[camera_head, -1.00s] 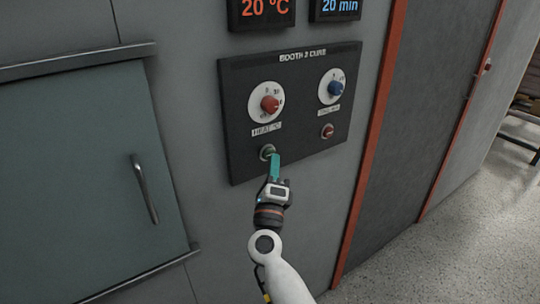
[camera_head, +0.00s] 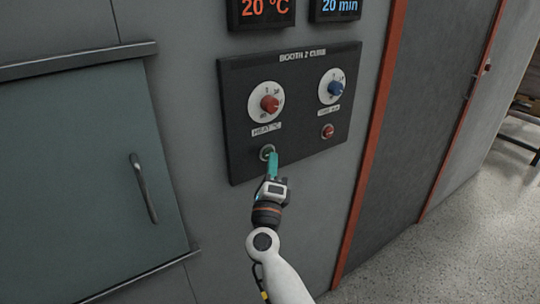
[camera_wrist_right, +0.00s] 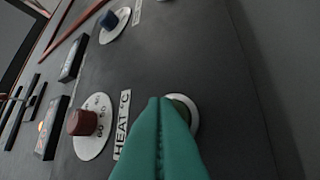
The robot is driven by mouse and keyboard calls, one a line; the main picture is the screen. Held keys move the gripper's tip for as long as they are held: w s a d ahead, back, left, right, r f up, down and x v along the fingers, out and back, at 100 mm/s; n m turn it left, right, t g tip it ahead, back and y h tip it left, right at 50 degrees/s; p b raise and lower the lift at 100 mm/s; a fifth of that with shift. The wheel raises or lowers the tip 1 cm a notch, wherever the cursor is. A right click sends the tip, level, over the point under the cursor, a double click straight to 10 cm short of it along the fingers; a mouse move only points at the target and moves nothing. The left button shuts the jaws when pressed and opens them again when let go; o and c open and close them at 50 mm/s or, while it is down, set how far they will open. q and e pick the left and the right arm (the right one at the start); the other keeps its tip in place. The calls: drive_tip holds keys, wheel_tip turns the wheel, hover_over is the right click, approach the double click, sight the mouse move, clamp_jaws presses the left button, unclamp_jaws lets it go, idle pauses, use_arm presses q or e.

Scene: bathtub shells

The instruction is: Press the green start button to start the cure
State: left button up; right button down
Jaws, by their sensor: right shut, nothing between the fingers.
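The start button (camera_head: 266,152) sits in a pale round ring at the lower left of the dark control panel (camera_head: 290,160), below the heat label. My right gripper (camera_head: 272,158) is shut and empty, its teal fingertips at the button and covering part of it. In the right wrist view the fingertips (camera_wrist_right: 166,102) overlap the button's ring (camera_wrist_right: 190,112), and a bit of the button's dark greenish face shows beside them. I cannot tell whether the tips touch or press it. My left gripper is not in view.
The panel also has a red heat knob (camera_head: 269,104), a blue knob (camera_head: 336,88) and a red button (camera_head: 327,131). Displays above read 20 °C (camera_head: 262,8) and 20 min (camera_head: 336,8). A hatch with a handle (camera_head: 144,188) is on the left; an orange-framed door (camera_head: 425,120) is on the right.

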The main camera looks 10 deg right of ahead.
idle(0.4)
drive_tip(key=shift+s+d+p, duration=0.25)
drive_tip(key=shift+s+p, duration=0.2)
drive_tip(key=shift+s, duration=0.3)
drive_tip(key=s, duration=0.1)
drive_tip(key=s+d+p, duration=0.1)
drive_tip(key=s, duration=0.1)
drive_tip(key=s+p, duration=0.1)
drive_tip(key=shift+s+d, duration=0.35)
idle(0.3)
